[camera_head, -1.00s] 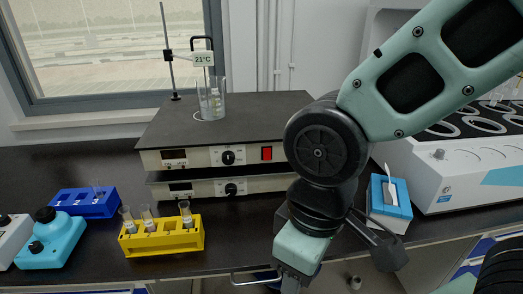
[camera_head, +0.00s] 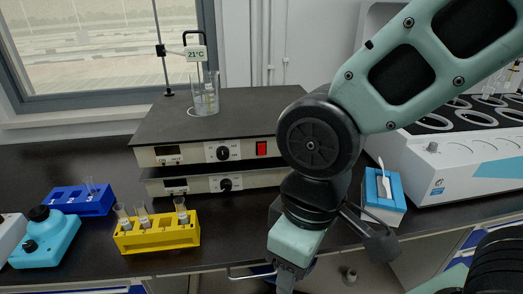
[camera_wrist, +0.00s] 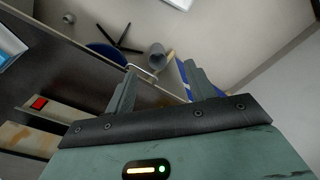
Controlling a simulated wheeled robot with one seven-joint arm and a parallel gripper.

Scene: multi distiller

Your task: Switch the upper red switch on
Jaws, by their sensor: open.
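The upper red switch (camera_head: 261,149) is on the right end of the front panel of the upper hotplate (camera_head: 212,153). It is in clear sight in the head view, just left of my arm's dark joint. A red switch also shows in the wrist view (camera_wrist: 38,102) at the left; I cannot tell whether it is the upper one. My gripper (camera_wrist: 160,78) is open and empty, with both fingers apart and pointing away from the hotplates' fronts. In the head view its body (camera_head: 287,278) hangs low near the bench's front edge. The lower hotplate's (camera_head: 200,185) right end is hidden by my arm.
A glass beaker (camera_head: 204,98) with a 21°C display above stands on the upper hotplate. A yellow tube rack (camera_head: 156,235), a blue rack (camera_head: 82,202) and a turquoise device (camera_head: 45,240) are at left. A blue box (camera_head: 384,190) and a white machine (camera_head: 470,170) are at right.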

